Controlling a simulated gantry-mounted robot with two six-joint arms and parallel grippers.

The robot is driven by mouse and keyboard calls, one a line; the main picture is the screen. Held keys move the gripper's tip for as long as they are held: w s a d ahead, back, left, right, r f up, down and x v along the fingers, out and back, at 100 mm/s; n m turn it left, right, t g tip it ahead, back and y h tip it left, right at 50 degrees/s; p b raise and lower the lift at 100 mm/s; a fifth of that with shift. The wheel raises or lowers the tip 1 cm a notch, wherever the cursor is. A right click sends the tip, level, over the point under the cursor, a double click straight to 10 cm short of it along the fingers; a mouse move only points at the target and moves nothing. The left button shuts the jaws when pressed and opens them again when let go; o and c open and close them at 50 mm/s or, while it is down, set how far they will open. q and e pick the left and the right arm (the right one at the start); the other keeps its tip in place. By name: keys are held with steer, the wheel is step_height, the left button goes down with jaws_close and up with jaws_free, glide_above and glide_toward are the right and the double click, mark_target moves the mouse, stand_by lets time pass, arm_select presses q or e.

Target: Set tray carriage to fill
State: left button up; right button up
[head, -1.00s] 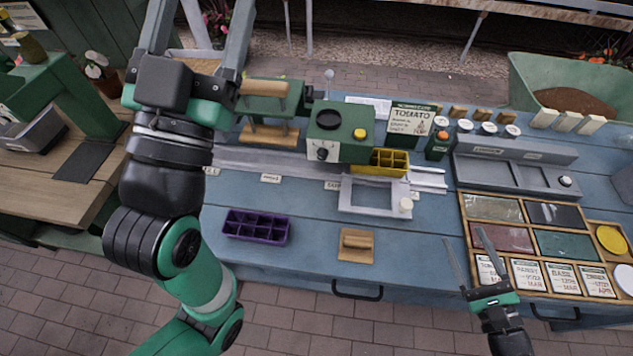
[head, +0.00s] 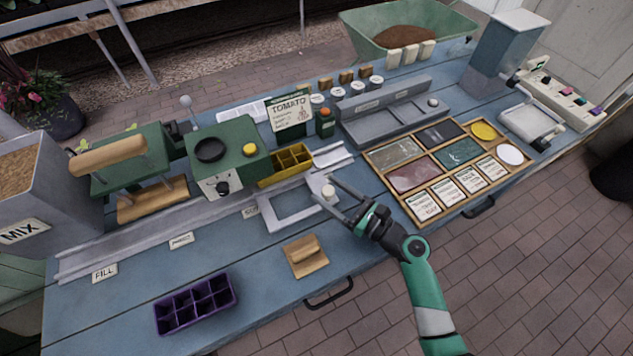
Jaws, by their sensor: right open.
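The tray carriage, a pale grey open frame (head: 266,214), sits on the long metal rail (head: 130,243) at the label that seems to read SOW. It holds no tray. Its cream knob (head: 328,191) stands at its right end. My right gripper (head: 324,188) is open, with its fingers reaching in from the right on either side of the knob; I cannot tell whether they touch it. The FILL label (head: 104,273) is at the rail's left end, near the grey MIX hopper (head: 50,205). My left gripper is not in view.
A purple cell tray (head: 196,303) and a wooden tamper (head: 305,256) lie in front of the rail. The green press (head: 125,160) and green seeder box (head: 220,150) stand behind it. A wooden seed case (head: 420,222) lies right. The rail left of the carriage is clear.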

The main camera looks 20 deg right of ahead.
steer(key=shift+w+a, duration=0.2)
steer(key=shift+w, duration=0.2)
steer(key=shift+s, duration=0.1)
steer(key=shift+c, duration=0.9)
jaws_close()
